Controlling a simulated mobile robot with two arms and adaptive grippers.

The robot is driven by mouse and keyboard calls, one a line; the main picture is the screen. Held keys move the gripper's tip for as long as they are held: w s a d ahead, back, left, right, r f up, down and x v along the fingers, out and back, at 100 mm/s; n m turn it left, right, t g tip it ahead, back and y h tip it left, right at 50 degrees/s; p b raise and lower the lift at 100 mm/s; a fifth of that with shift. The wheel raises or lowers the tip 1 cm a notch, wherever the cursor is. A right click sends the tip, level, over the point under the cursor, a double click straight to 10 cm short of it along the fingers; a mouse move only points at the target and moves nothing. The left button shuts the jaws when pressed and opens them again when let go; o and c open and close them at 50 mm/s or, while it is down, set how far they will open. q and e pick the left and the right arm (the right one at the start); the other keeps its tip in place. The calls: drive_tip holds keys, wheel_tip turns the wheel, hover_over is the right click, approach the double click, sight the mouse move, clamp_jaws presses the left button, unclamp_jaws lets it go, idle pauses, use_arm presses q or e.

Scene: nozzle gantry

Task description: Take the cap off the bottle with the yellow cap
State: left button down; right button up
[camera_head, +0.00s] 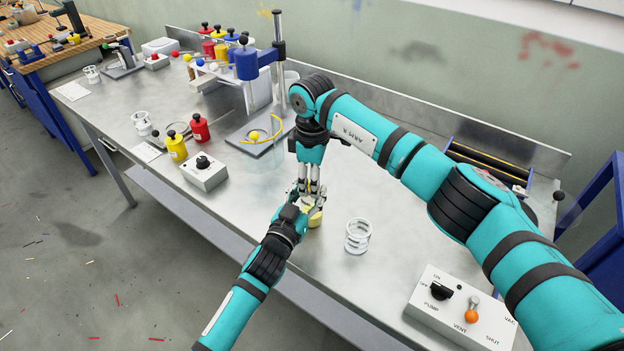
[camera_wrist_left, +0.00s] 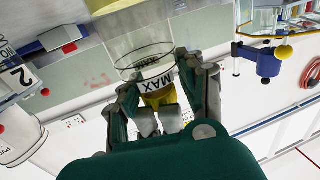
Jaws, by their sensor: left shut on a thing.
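The bottle with the yellow cap (camera_head: 315,219) stands upright on the bench; it is mostly hidden by my grippers, and only a yellow part shows. My left gripper (camera_head: 303,205) reaches in from the lower left and is shut on it. In the left wrist view, yellow (camera_wrist_left: 160,97) shows between the fingers of my left gripper (camera_wrist_left: 165,105). My right gripper (camera_head: 312,190) points down over the same spot, close above the left gripper. Its fingertips overlap the left gripper, so I cannot tell whether they touch the cap.
A clear banded beaker (camera_head: 358,237) stands just right. A switch box (camera_head: 462,308) sits at the front right. A blue gantry (camera_head: 247,62) is behind.

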clamp_jaws()
drive_tip(key=n, duration=0.3)
drive_tip(key=o, duration=0.7)
unclamp_jaws()
drive_tip(key=shift+r, duration=0.15)
